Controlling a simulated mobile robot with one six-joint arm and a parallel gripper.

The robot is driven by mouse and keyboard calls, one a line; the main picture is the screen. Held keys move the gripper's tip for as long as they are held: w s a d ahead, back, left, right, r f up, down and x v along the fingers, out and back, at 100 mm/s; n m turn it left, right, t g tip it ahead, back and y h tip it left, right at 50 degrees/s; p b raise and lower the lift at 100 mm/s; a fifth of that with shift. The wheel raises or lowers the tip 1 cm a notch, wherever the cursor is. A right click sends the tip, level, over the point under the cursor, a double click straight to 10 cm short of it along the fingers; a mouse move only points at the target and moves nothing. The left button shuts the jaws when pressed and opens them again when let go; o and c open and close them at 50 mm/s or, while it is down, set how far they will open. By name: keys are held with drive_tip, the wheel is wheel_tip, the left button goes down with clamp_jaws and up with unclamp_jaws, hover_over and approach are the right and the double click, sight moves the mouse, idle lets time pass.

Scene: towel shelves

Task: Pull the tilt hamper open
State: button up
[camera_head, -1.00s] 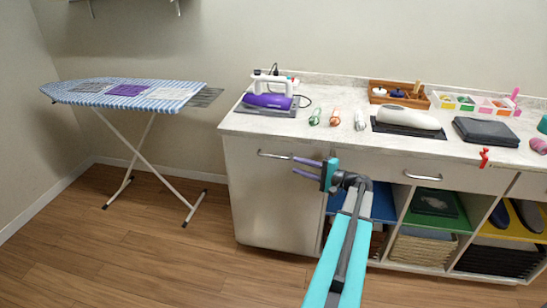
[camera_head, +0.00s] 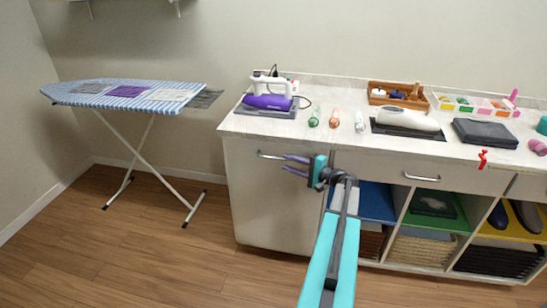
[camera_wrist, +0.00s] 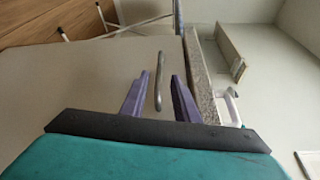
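The tilt hamper (camera_head: 268,205) is the light cabinet front at the left end of the counter, and it stands closed. Its metal bar handle (camera_head: 266,155) runs across near the top. My gripper (camera_head: 285,163) is in front of the hamper's upper right, with its purple fingers pointing left near the right end of the handle. In the wrist view, my gripper (camera_wrist: 160,75) is open. The handle (camera_wrist: 158,82) shows in the gap between the two fingers, apparently touching neither. The hamper front (camera_wrist: 85,85) fills the area behind.
A drawer (camera_head: 390,170) and open shelves with towels are to the right. An ironing board (camera_head: 125,93) stands at the left. The wooden floor (camera_head: 130,265) before the hamper is clear.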

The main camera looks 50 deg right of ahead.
sight(273, 158)
drive_tip(key=w, duration=0.2)
drive_tip(key=w+a+p, duration=0.1)
drive_tip(key=w, duration=0.5)
drive_tip(key=shift+w+a+f, duration=0.15)
drive_tip(key=shift+a+f, duration=0.1)
drive_tip(key=shift+f, duration=0.1)
